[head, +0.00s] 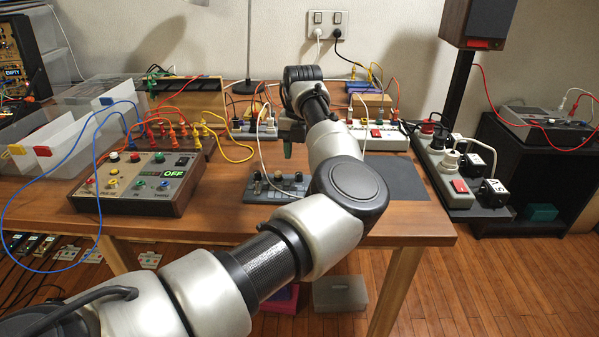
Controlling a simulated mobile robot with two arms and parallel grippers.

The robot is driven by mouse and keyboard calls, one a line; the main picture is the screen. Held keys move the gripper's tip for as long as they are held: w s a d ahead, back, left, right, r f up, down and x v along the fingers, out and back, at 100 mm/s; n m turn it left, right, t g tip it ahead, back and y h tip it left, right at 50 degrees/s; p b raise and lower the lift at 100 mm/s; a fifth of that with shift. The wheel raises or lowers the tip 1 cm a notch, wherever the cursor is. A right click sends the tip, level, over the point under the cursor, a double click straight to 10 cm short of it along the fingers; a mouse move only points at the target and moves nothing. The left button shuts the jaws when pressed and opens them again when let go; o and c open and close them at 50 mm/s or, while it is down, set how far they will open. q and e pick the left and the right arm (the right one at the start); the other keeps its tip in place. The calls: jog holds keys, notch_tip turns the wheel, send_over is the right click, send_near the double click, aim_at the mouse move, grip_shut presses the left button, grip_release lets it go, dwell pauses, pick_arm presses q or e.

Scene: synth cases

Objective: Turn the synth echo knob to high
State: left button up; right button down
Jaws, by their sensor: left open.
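A grey panel with a wooden side and a green "OFF" display (174,162) stands at the left of the table, with several coloured knobs or buttons. A small blue-grey box with small dark knobs (248,195) lies at the table's middle, partly behind my left arm. The labels are too small to read, so I cannot tell which knob is the echo knob. My left gripper (287,148) points down behind the small box, mostly hidden by my own arm. It is open, and I see nothing held in it. My right gripper is out of view.
Clear plastic bins (60,140) stand at the left. Cables in several colours loop across the table, one blue cable hanging over the front edge. A white power strip (388,139) lies behind my arm. A dark mat (405,182) and bare wood (425,225) are at the right.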

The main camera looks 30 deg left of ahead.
aim_at(299, 173)
pick_arm(q)
notch_tip(299, 173, down, 6)
jog(key=shift+a+b, duration=0.1)
jog(key=shift+b, duration=0.35)
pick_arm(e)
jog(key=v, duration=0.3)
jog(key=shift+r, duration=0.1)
pick_arm(q)
grip_shut()
